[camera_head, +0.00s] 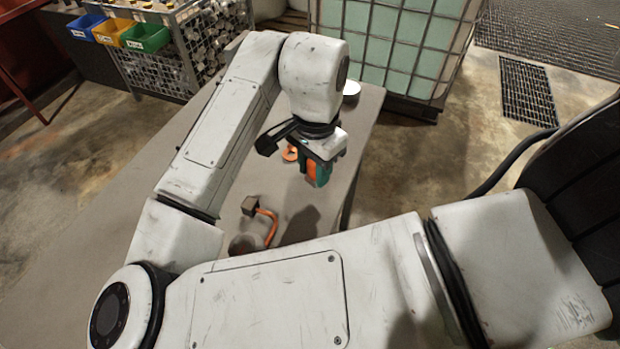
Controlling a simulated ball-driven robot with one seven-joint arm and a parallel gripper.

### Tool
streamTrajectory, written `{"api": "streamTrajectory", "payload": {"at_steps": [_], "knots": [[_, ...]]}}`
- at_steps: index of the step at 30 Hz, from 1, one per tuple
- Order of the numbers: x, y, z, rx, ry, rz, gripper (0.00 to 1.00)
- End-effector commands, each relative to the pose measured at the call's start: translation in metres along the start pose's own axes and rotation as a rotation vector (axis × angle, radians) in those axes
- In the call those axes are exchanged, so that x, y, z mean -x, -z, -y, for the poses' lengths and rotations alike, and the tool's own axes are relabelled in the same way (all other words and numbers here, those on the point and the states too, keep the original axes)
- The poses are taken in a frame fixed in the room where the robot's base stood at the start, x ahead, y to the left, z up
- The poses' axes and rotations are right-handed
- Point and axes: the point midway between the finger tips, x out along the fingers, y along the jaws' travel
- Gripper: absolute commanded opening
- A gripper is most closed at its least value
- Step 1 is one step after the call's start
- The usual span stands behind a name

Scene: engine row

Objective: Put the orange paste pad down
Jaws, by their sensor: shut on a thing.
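My gripper (318,170) hangs over the right part of the grey table (150,240), pointing down. It is shut on a small orange piece, seemingly the orange paste pad (311,174), which shows between dark and teal parts at the fingers. The pad's full shape is hidden by the fingers, and I cannot tell whether it touches the table.
An orange ring-like piece (290,153) lies just left of the gripper. Nearer, a brown block (249,205) adjoins a bent orange bar (270,226). A white round thing (351,88) is at the far end. The table's left part looks clear.

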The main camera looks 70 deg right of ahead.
Motion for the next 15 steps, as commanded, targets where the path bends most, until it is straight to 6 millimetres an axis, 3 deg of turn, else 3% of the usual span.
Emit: {"api": "streamTrajectory", "payload": {"at_steps": [5, 12, 15], "knots": [[-0.009, -0.003, 0.007, 0.001, -0.002, 0.001, 0.09], [-0.041, -0.003, 0.009, 0.001, -0.001, 0.001, 0.09], [-0.042, -0.003, 0.009, 0.000, 0.000, 0.000, 0.09]]}}
